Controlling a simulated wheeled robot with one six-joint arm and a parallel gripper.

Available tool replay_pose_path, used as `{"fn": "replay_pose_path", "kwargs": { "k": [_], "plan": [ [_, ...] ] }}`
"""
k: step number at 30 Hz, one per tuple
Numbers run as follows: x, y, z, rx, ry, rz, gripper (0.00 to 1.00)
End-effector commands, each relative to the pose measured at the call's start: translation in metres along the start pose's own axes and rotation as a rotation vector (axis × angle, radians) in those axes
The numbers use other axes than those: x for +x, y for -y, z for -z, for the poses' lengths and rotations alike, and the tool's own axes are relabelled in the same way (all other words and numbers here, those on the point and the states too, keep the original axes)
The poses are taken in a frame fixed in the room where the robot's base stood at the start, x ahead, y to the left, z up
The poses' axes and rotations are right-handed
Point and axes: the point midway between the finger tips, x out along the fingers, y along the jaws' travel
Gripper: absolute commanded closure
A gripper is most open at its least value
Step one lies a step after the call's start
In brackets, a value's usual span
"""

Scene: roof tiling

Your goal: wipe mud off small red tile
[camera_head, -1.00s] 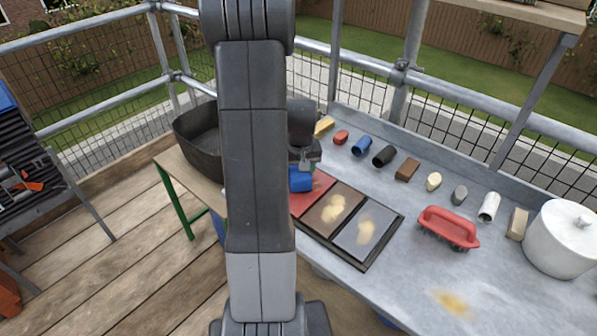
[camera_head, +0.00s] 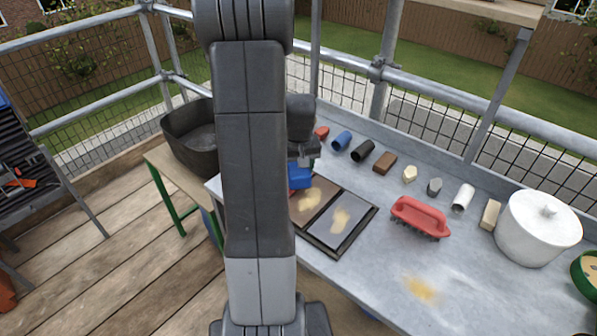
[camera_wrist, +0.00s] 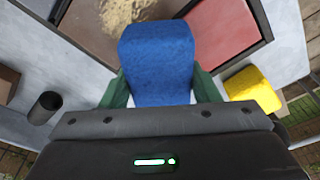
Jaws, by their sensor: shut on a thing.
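My gripper (camera_wrist: 158,92) is shut on a blue sponge-like block (camera_wrist: 158,60), which also shows in the head view (camera_head: 299,177) beside my arm. In the wrist view, a flat red tile (camera_wrist: 225,30) lies right of the block in a dark-edged tray (camera_head: 329,254); faint pale streaks show on it, but no clear mud patch. The brown tile (camera_head: 316,205) and grey tile (camera_head: 350,235) each carry a tan mud patch. The block is over or near the brown tile; contact cannot be told.
A red-handled brush (camera_head: 420,213) stands right of the tray. Several small pieces, including a red one (camera_head: 321,133) and a blue one (camera_head: 341,140), line the back. A white lidded pot (camera_head: 538,230) stands right. A tan smear (camera_head: 421,289) marks the grey table. A dark tub (camera_head: 190,145) stands left.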

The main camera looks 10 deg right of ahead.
Motion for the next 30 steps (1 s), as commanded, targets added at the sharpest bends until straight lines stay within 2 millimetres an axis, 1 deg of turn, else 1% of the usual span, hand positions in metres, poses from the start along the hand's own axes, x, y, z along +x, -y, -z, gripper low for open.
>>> {"fn": "replay_pose_path", "kwargs": {
  "k": [1,16,20,30],
  "plan": [
    [-0.007,0.001,0.000,0.000,0.004,0.001,0.69],
    [-0.051,0.005,0.008,0.001,0.002,0.001,0.69],
    [-0.056,0.006,0.009,0.001,0.002,0.001,0.69],
    [-0.055,0.006,0.009,0.001,0.003,0.001,0.69]
  ]
}}
